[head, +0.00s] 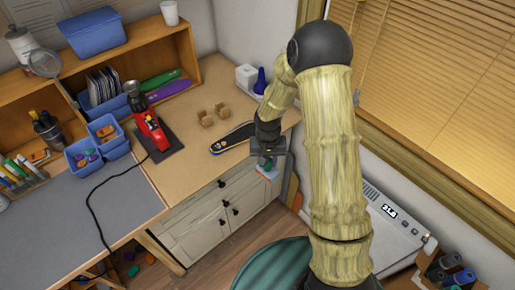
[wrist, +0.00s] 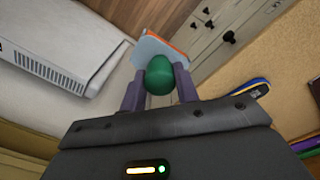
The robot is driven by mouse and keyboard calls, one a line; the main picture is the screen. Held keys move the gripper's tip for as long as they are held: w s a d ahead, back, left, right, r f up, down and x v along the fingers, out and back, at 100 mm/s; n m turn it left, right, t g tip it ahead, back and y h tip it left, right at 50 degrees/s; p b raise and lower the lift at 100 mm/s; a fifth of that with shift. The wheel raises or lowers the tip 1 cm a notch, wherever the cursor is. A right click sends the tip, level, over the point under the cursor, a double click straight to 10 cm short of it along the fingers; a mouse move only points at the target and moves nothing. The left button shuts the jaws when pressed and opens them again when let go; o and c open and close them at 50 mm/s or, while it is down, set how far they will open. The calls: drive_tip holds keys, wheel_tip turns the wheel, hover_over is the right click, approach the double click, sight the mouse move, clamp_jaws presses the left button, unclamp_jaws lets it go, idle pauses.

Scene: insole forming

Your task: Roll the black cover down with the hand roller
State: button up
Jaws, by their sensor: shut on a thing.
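The black cover (head: 235,136) lies on an insole-shaped piece with a blue and yellow rim, flat on the tan worktop; part of it also shows in the wrist view (wrist: 250,88). My gripper (head: 266,163) is in front of the worktop's edge, to the right of and nearer than the cover, apart from it. Its purple fingers (wrist: 159,88) are shut on a green-knobbed tool (wrist: 159,77). A pale blue piece with an orange edge shows beyond the knob. I cannot tell whether this tool is the hand roller; no other roller is clearly visible.
A red tool (head: 150,130) with a black cable stands on a dark mat left of the cover. Small brown blocks (head: 213,115) lie behind the cover. A white box (head: 246,76) and a blue bottle (head: 260,81) stand at the back. White drawers (head: 225,212) are below.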

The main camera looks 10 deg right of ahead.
drive_tip(key=s+d+f+n+b, duration=0.1)
drive_tip(key=d+f, duration=0.4)
drive_tip(key=f, duration=0.4)
drive_tip(key=shift+s+d+f, duration=0.15)
drive_tip(key=shift+s+f, duration=0.1)
drive_tip(key=shift+s, duration=0.05)
drive_tip(key=shift+d, duration=0.1)
